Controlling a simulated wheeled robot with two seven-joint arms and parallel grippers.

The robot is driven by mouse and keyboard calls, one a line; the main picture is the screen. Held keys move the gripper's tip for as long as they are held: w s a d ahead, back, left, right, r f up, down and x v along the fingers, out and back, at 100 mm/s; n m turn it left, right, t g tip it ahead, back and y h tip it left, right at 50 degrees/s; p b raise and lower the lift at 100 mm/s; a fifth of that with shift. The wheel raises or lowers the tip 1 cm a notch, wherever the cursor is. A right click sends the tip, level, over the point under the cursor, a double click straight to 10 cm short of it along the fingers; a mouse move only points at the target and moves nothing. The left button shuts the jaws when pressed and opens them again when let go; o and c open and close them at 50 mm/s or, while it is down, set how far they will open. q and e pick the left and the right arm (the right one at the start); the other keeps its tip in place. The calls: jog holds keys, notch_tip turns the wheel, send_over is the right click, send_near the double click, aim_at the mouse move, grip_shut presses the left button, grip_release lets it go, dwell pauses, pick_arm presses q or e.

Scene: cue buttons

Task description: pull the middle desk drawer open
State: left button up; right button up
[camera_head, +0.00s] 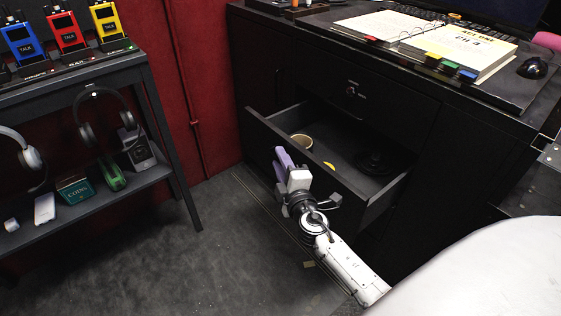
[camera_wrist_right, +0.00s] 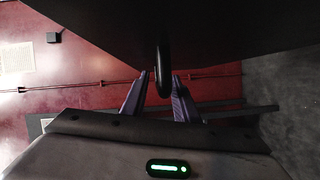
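The desk drawer (camera_head: 388,190) stands pulled well out from the black desk, so its inside shows. My right gripper (camera_head: 288,162) is at the outside of the drawer front, with a purple finger rising at its top edge. In the right wrist view a dark handle (camera_wrist_right: 163,70) sits between the two purple fingers of this gripper (camera_wrist_right: 160,77). The fingers are apart, with a visible gap on the left side of the handle. In the head view the handle is hidden behind the gripper. My left gripper is not in view.
Inside the drawer are a cup-like item (camera_head: 302,141), a small yellow thing (camera_head: 329,166) and a dark coiled object (camera_head: 372,162). An open binder (camera_head: 455,45) lies on the desk. A shelf rack (camera_head: 180,200) with radios and headphones stands left.

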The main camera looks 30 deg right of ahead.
grip_shut()
dwell(1.4)
